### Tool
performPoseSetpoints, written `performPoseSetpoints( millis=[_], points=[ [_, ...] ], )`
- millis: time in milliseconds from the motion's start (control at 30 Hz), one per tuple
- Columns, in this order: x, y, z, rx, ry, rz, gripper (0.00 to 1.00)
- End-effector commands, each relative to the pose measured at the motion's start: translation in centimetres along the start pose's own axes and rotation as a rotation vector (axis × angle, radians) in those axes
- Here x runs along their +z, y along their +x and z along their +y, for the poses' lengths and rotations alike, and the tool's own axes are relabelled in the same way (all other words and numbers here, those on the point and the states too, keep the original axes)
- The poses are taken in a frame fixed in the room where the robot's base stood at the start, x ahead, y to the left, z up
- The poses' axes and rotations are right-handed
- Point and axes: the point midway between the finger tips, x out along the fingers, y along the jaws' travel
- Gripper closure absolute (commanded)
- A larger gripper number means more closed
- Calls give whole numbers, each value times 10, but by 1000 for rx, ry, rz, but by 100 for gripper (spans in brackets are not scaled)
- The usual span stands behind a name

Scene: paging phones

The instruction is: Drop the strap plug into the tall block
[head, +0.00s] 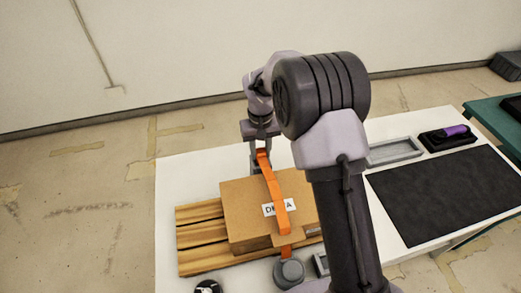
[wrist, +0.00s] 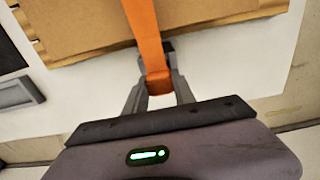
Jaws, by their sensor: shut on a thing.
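An orange strap (head: 273,187) runs over a cardboard box (head: 237,199) with a white label, down its near side toward a grey rounded piece (head: 289,271). My gripper (head: 261,158) is at the box's far side, shut on the far end of the strap, where the plug would be. In the wrist view the orange strap end (wrist: 158,82) sits between the fingers of my gripper (wrist: 159,78); the plug's shape is mostly hidden by them. A small dark piece (wrist: 169,46) shows beside the strap at the box edge. I cannot tell whether it is the tall block.
The box lies on a slatted wooden pallet (head: 200,236) on a white table (head: 180,175). To the right are a grey tray (head: 393,152), a black tray with a purple-handled item (head: 455,131) and a black mat (head: 445,195). My arm hides the table's middle.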

Motion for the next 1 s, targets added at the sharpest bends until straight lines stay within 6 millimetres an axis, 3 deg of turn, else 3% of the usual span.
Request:
performPoseSetpoints(
  millis=[1000],
  points=[
    [0, 4, 0, 0, 0, 0, 100]
  ],
)
